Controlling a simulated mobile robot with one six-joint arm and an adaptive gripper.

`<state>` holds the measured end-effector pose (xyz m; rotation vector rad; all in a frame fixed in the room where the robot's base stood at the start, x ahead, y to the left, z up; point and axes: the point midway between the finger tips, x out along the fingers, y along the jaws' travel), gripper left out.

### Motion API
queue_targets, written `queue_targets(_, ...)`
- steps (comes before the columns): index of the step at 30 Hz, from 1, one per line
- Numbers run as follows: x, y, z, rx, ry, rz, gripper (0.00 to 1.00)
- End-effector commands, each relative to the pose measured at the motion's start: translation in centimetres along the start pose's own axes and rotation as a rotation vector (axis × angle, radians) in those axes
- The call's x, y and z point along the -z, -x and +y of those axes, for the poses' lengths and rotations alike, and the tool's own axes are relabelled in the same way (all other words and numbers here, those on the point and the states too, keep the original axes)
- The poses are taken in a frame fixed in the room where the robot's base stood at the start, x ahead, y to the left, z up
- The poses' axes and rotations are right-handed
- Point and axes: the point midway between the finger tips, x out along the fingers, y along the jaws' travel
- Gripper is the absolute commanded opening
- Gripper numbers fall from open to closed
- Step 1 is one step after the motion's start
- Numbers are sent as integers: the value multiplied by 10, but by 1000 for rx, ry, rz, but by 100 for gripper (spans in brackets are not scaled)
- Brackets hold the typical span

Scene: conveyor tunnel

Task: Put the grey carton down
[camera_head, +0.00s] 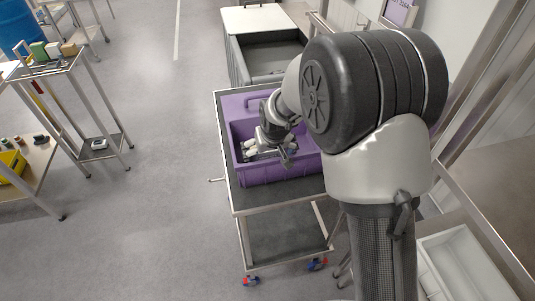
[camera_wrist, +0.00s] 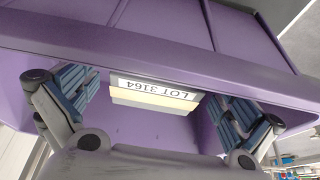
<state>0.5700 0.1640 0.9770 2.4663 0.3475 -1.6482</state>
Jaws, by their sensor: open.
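My gripper (camera_head: 268,148) reaches down into the purple crate (camera_head: 245,178) on the trolley. In the wrist view my gripper (camera_wrist: 157,98) is open, its two blue-padded fingers spread apart. My gripper and arm hide part of the crate's inside in the head view.
The purple crate's rim (camera_wrist: 150,48) crosses the wrist view close to my fingers. The crate stands on a dark-topped trolley (camera_head: 275,235). A grey bin (camera_head: 270,60) stands behind it. Shelved carts (camera_head: 75,65) stand at the left, with clear floor between.

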Motion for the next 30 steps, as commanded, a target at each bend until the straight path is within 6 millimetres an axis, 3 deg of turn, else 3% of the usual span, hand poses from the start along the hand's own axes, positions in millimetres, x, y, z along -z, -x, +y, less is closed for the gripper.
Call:
queue_targets(3, 2, 32, 0, 0, 0, 4, 100)
queue_targets(9, 1, 72, 0, 0, 0, 2, 100)
queue_targets(13, 1, 87, 0, 0, 0, 2, 100)
queue_targets(24, -2, 105, 4, -3, -6, 3, 100)
queue_targets(26, -5, 120, 10, -7, -17, 7, 100)
queue_targets(30, -29, 181, 33, -26, -59, 15, 100)
